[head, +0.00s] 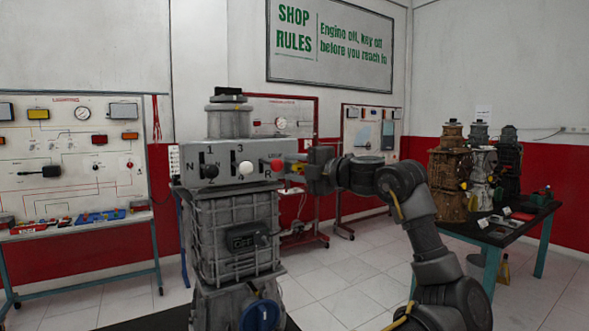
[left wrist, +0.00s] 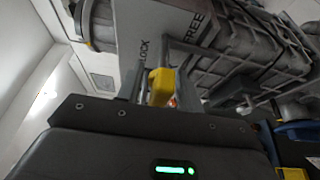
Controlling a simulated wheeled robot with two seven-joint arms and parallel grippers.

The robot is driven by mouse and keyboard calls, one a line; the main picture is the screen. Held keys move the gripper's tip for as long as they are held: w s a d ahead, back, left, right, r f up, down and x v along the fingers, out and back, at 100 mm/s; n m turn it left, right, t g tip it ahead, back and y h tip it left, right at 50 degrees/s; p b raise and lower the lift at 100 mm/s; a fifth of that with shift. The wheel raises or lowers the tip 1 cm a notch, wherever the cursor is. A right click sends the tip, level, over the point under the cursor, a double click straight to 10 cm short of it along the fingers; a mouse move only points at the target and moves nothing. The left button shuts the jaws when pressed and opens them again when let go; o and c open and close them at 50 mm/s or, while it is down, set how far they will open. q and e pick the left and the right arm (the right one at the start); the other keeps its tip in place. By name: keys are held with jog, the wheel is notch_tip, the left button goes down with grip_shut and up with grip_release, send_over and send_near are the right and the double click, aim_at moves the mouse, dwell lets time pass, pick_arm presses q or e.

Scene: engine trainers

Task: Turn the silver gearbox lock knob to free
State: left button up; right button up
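The grey gearbox (head: 235,235) stands on the left of centre in the head view. My left gripper (head: 308,165) is at the right side of its upper housing. In the left wrist view the gripper (left wrist: 158,88) is by a plate (left wrist: 170,25) with LOCK and FREE printed on it. A yellow piece (left wrist: 160,87) shows between the grey finger parts, near the word LOCK. I cannot tell whether it is part of the gripper or of the gearbox. I cannot clearly make out the silver knob; the fingers may hide it. My right gripper is not in view.
The gearbox front has a black knob (head: 209,171), a white knob (head: 246,169) and a red knob (head: 277,165), the last close to my gripper. A training board (head: 75,150) stands at left. A dark table (head: 500,228) with more engine units stands at right.

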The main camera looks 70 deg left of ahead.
pick_arm(q)
jog(key=shift+w, duration=0.1)
jog(key=shift+w+d, duration=0.2)
jog(key=shift+d, duration=0.1)
jog(key=b+v, duration=0.2)
jog(key=v, duration=0.7)
jog(key=shift+w+f+b, duration=0.2)
jog(key=shift+b, duration=0.1)
jog(key=shift+d, duration=0.1)
